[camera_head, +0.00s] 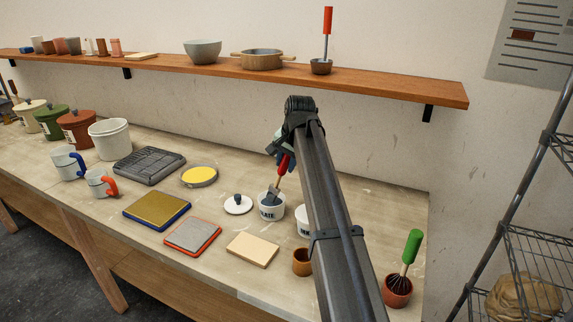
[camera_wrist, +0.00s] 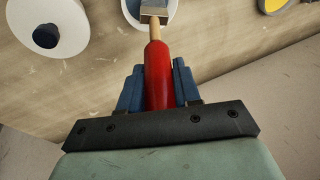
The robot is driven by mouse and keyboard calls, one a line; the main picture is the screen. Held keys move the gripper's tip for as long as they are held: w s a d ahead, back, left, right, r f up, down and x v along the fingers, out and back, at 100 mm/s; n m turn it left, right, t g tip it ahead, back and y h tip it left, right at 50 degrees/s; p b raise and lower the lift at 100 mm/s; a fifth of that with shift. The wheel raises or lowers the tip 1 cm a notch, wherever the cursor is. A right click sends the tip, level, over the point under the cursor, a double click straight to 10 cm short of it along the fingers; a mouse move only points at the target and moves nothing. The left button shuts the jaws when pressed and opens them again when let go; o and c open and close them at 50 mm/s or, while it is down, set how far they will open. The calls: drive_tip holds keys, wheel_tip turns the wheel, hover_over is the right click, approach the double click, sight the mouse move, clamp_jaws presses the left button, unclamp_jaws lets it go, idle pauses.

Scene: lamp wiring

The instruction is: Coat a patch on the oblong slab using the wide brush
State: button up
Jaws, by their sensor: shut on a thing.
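My gripper (camera_head: 284,155) is shut on the red handle (camera_wrist: 158,75) of a brush (camera_head: 278,183). The brush hangs tilted, its dark head down at the mouth of a white pot (camera_head: 269,211) with dark lettering, partly readable as "LATE". In the wrist view the pot's rim shows only at the top edge, and the brush's tip is cut off. How deep the bristles sit in the pot is hard to tell. A plain beige oblong slab (camera_head: 252,249) lies flat on the bench in front of the pot, with no coated patch visible.
A white lid (camera_head: 238,204) lies left of the pot. A second white pot (camera_head: 303,222) and a brown cup (camera_head: 302,262) are partly behind my arm. Gold (camera_head: 157,211) and grey (camera_head: 193,236) panels lie left of the slab. A shelf (camera_head: 220,67) runs above.

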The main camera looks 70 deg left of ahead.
drive_tip(key=shift+r, duration=3.1)
